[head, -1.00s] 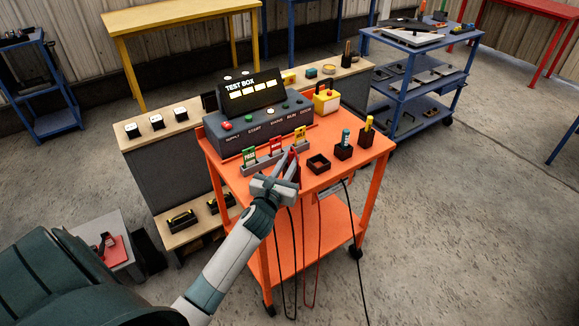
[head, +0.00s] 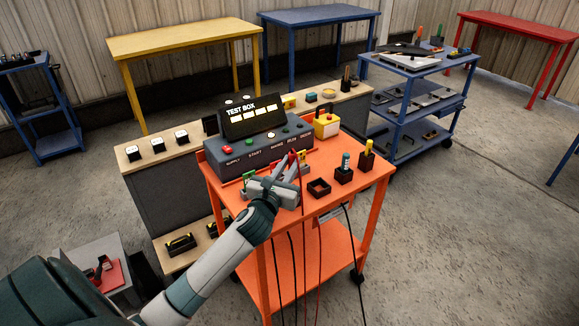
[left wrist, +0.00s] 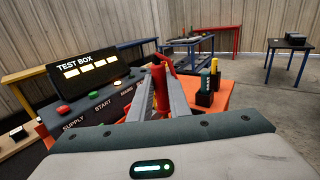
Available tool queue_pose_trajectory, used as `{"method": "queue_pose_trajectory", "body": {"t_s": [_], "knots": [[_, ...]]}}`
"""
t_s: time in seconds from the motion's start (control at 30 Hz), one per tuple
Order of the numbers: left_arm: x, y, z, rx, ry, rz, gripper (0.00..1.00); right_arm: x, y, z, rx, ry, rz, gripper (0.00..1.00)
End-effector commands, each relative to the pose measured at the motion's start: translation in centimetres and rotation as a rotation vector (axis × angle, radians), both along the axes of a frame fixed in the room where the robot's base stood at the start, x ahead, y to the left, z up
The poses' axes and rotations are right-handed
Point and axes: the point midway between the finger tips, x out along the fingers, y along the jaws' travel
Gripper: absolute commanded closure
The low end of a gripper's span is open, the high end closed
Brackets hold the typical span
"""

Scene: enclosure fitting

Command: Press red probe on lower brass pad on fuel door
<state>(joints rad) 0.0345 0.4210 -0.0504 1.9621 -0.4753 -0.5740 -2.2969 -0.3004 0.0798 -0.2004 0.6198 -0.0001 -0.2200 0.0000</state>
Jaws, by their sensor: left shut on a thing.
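My left gripper (head: 294,170) is shut on the red probe (left wrist: 159,78), over the orange cart (head: 331,205). The probe stands roughly upright between the fingers in the left wrist view. In the head view only a little of the probe (head: 292,159) shows past the fingers. A red lead (head: 301,180) runs down from there past the cart's front edge. The gripper partly covers a grey rack with coloured tags. I cannot make out a fuel door or brass pads. My right gripper is not in view.
The test box (head: 254,130) stands behind the gripper on the cart. Several leads hang at the cart's front.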

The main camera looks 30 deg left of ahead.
Motion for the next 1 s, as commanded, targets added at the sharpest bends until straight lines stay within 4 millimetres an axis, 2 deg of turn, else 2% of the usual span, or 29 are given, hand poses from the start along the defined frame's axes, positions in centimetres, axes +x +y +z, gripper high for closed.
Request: {"method": "queue_pose_trajectory", "body": {"t_s": [0.23,0.37,0.47,0.57,0.8,0.9,1.0], "knots": [[-0.1,-0.2,0.0,0.001,0.000,-0.002,1.00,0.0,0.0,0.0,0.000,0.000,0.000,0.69],[-0.4,-1.5,0.3,0.005,0.000,-0.016,1.00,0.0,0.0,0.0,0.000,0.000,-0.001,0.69],[-1.0,-3.6,0.7,0.013,0.001,-0.039,1.00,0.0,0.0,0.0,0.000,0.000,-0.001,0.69],[-2.0,-6.7,1.3,0.019,0.002,-0.071,1.00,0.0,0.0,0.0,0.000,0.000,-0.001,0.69],[-6.3,-15.0,3.2,0.023,-0.001,-0.163,1.00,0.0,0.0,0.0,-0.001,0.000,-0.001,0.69],[-8.3,-17.7,4.0,0.017,-0.001,-0.195,1.00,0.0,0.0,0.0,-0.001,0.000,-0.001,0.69],[-9.9,-19.6,4.7,0.009,-0.002,-0.218,1.00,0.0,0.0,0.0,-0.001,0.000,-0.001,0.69]]}}
